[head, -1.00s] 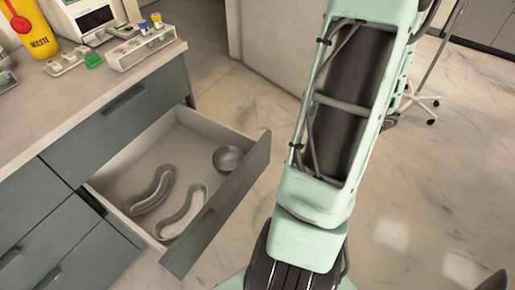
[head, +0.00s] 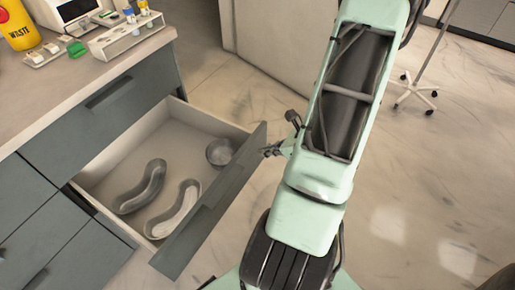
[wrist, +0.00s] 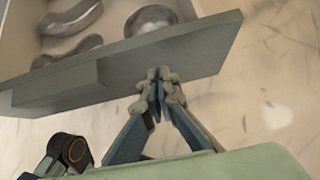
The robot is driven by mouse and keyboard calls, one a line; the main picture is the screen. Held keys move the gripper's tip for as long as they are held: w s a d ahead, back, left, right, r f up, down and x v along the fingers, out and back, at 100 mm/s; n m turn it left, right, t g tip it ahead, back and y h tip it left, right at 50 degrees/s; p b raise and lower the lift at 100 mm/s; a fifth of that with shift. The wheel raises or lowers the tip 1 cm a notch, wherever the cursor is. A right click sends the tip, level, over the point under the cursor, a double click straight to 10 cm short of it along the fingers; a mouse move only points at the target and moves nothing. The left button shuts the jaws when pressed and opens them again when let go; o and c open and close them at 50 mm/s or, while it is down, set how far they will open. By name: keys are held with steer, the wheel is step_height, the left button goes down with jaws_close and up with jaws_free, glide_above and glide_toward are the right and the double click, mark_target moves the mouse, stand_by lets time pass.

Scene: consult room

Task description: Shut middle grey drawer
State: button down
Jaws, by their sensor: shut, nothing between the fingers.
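The middle grey drawer (head: 211,204) is pulled well out of the grey cabinet in the head view. It holds two kidney-shaped dishes (head: 140,188) (head: 177,212) and a round metal bowl (head: 220,152). My gripper (head: 268,151) is just outside the drawer front, near its right end. In the wrist view the shut, empty fingertips (wrist: 159,75) overlap the outer face of the drawer front (wrist: 190,55). I cannot tell whether they touch it. My arm hides part of the floor.
The worktop (head: 60,98) above carries a yellow waste container (head: 18,30), a rack with small bottles (head: 125,35) and a device with a screen. Other closed drawers lie left and below. A wheeled stand (head: 415,92) is at the back right.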

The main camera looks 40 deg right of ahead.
mark_target(250, 148)
steer(key=shift+w+a+r, duration=0.1)
steer(key=shift+w+a, duration=0.2)
steer(key=shift+w, duration=0.45)
steer(key=shift+w+a+r, duration=0.1)
steer(key=shift+w+a, duration=0.15)
steer(key=shift+w, duration=0.45)
steer(key=shift+w, duration=0.1)
steer(key=w+a, duration=0.4)
steer(key=w, duration=0.7)
steer(key=w+a+b, duration=0.1)
steer(key=w+a, duration=0.4)
steer(key=w, duration=0.6)
steer(key=w+a+b, duration=0.1)
steer(key=w+a, duration=0.4)
steer(key=w, duration=0.6)
steer(key=shift+w, duration=0.15)
steer(key=shift+d, duration=0.15)
